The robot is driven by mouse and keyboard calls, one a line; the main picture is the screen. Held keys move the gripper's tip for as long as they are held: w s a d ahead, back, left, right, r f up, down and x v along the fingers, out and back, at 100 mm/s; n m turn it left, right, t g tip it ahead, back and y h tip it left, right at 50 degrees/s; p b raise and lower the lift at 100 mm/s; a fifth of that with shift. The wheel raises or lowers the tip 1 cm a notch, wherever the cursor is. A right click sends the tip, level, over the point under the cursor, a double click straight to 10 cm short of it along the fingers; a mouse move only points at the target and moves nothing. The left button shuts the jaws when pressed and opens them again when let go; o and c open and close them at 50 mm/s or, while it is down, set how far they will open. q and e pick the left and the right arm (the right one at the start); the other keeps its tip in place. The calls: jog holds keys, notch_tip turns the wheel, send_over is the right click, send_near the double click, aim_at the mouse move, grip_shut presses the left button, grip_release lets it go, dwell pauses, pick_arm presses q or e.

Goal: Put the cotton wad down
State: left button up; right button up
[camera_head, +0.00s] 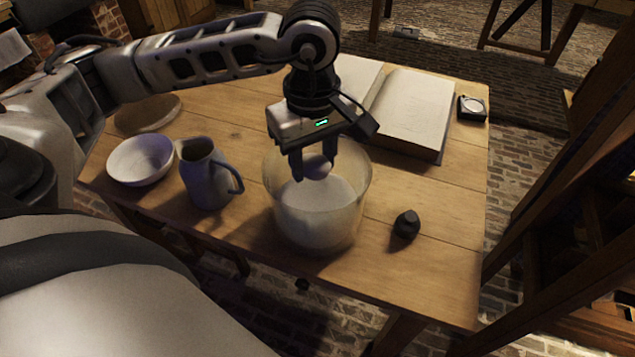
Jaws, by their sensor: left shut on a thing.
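My left gripper (313,174) points straight down over the mouth of a large glass jar (350,228). It is shut on a small pale wad, the cotton wad (318,169), held between the fingertips. The wad is just inside the jar's rim, above whitish contents (316,205) that fill much of the jar. I cannot tell whether the wad touches these contents. The jar stands upright on the wooden table (445,225). My right gripper is not in view.
A grey jug (207,178) and a white bowl (140,160) stand left of the jar. A round board (148,113) lies behind the bowl. A dark stopper-like lump (406,224) lies right of the jar. An open book (412,112) and a small dark box (471,108) are behind.

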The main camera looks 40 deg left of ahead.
pick_arm(q)
jog(key=s+a+n+b, duration=0.1)
jog(key=s+a+n, duration=0.25)
jog(key=n, duration=2.25)
send_over(321, 193)
jog(key=s, duration=0.1)
notch_tip(321, 193, down, 9)
jog(key=shift+a+r+p, duration=0.15)
jog(key=shift+r+p, duration=0.05)
jog(key=shift+p, duration=0.15)
jog(key=shift+w+d+f, duration=0.2)
jog(key=shift+w+f, duration=0.25)
jog(key=shift+f, duration=0.25)
notch_tip(321, 193, down, 2)
jog(key=shift+f+p, duration=0.15)
jog(key=shift+p, duration=0.3)
jog(key=shift+f, duration=0.35)
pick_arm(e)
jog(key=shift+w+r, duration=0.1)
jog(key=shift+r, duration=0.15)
pick_arm(q)
jog(key=shift+f, duration=0.1)
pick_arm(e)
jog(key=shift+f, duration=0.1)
